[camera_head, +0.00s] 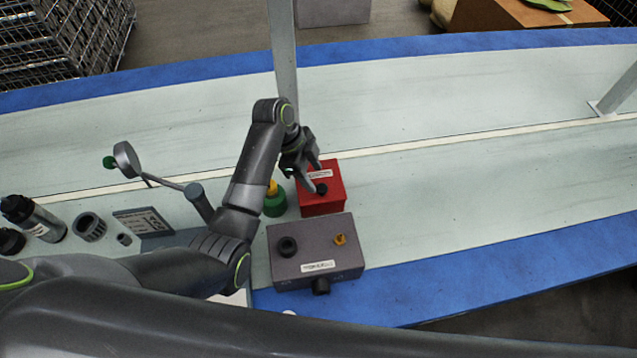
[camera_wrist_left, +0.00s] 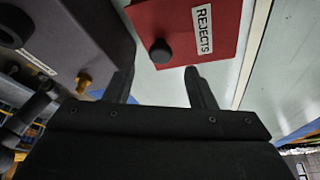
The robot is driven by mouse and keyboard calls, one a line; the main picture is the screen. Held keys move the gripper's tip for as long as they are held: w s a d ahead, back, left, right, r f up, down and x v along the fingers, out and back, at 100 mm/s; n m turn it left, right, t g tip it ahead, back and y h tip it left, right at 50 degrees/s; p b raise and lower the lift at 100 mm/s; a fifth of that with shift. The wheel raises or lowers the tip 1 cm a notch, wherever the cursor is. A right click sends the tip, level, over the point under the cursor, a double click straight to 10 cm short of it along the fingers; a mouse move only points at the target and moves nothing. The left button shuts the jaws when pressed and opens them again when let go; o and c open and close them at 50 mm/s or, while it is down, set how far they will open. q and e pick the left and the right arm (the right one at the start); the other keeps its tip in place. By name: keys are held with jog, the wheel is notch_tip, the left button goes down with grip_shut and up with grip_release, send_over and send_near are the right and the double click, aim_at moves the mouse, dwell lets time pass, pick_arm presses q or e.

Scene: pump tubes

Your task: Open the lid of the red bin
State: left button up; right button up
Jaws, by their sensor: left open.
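The red bin (camera_head: 322,201) stands on the table, right of centre-left, behind the grey box. Its red lid (camera_wrist_left: 204,20) is down, with a white REJECTS label and a round black knob (camera_wrist_left: 161,50). My left gripper (camera_head: 312,188) is open above the bin's lid, its fingers reaching toward the knob. In the left wrist view its two fingers (camera_wrist_left: 160,82) are spread, with the knob ahead of them and between their lines. I cannot tell whether they touch the lid. My right gripper is not in view.
A grey box (camera_head: 310,262) with black knobs and a brass fitting stands in front of the bin. A green bottle with a yellow top (camera_head: 274,199) is close at its left. A grey post (camera_head: 284,60) rises behind. The table to the right is clear.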

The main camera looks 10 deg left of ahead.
aim_at(321, 188)
pick_arm(q)
jog(key=shift+x, duration=2.3)
grip_shut()
